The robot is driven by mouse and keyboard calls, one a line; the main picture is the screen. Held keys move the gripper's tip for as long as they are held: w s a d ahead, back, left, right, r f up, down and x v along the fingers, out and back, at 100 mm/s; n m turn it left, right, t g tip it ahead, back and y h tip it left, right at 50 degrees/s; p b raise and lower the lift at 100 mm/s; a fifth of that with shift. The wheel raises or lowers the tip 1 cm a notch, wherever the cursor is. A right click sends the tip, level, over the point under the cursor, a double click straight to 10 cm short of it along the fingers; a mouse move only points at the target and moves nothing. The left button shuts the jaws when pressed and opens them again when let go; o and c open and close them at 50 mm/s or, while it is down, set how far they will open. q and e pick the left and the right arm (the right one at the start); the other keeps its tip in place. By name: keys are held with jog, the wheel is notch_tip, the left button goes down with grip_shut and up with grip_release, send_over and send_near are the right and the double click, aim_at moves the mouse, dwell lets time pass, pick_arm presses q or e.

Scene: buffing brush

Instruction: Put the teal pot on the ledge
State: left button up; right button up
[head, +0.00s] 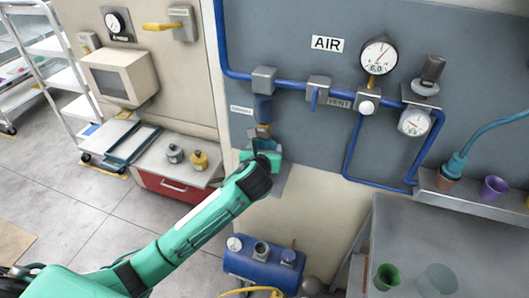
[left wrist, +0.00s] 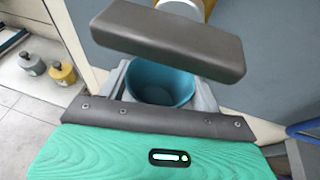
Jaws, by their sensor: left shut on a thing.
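The teal pot (left wrist: 160,82) shows in the left wrist view, its open mouth facing the camera, partly hidden by a dark bar of my gripper. My left gripper (head: 262,150) is in front of the wall, just below the blue filter on the air pipe, and is shut on the pot. In the head view the gripper and arm mostly hide the pot. Grey surfaces show on both sides of the pot in the wrist view; I cannot tell whether it touches them. A grey ledge (head: 479,202) runs along the wall at the right. My right gripper is not in view.
A green pot (head: 387,277) stands on the grey table (head: 415,235). The blue tank (head: 264,266) is below my arm. Blue pipes and gauges line the wall.

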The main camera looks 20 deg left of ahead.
pick_arm(q)
jog(key=shift+f, duration=0.95)
jog(key=shift+f, duration=0.1)
jog(key=o, duration=1)
jog(key=shift+o, duration=0.2)
jog(key=b+v, duration=0.1)
jog(key=v, duration=1.1)
jog(key=shift+s, duration=0.15)
